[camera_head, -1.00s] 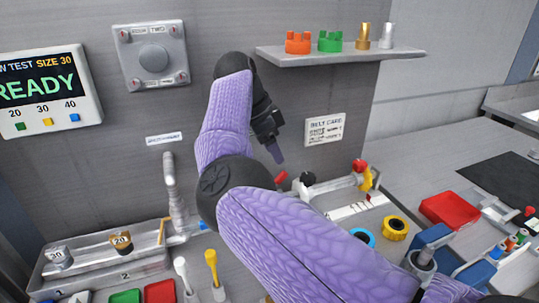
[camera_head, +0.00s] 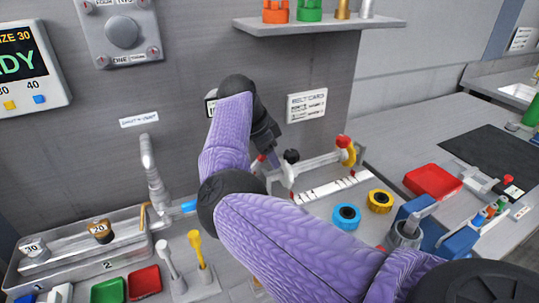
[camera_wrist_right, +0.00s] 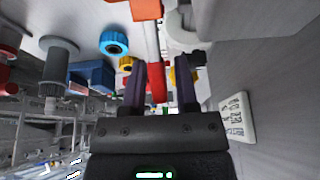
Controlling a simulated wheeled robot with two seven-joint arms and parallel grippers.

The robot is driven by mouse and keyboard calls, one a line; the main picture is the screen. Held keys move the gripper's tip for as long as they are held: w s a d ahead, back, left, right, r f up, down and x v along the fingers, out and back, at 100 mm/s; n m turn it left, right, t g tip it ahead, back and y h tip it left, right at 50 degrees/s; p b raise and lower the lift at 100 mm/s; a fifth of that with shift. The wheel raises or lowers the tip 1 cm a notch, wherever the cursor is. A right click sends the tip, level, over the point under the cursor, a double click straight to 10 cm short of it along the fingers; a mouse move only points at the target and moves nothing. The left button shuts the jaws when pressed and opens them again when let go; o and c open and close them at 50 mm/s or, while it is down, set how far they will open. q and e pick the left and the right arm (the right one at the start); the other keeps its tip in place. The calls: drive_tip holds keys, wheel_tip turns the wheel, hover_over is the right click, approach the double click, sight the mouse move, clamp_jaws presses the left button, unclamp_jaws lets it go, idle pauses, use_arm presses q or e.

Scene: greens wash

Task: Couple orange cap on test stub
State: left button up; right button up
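An orange cap with a notched top (camera_head: 276,11) stands on the wall shelf, cut by the top edge of the head view. My right gripper (camera_head: 273,160) points down at the left end of a bench fitting with a white scale strip (camera_head: 332,187). In the right wrist view my right gripper (camera_wrist_right: 159,88) has its purple fingers apart. A red bar (camera_wrist_right: 158,84) shows between them, with gaps on both sides; I cannot tell its depth. I cannot tell for sure which part is the test stub. My left gripper is not in view.
A green cap (camera_head: 309,10) and metal fittings share the shelf (camera_head: 320,27). Blue (camera_head: 346,217) and yellow (camera_head: 380,201) rings lie on the bench, with a red tray (camera_head: 433,182) to the right. A bent pipe (camera_head: 152,170) stands left of my arm.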

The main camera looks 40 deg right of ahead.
clamp_jaws()
drive_tip(key=s+a+f+m+t+h+p, duration=0.2)
drive_tip(key=m+p, duration=0.4)
drive_tip(key=m, duration=0.6)
drive_tip(key=shift+s+a+f+m+t+h, duration=0.35)
drive_tip(key=shift+s+a+t+h, duration=0.45)
drive_tip(key=shift+s+a+h, duration=0.3)
drive_tip(key=shift+o, duration=1.4)
unclamp_jaws()
drive_tip(key=shift+w, duration=0.1)
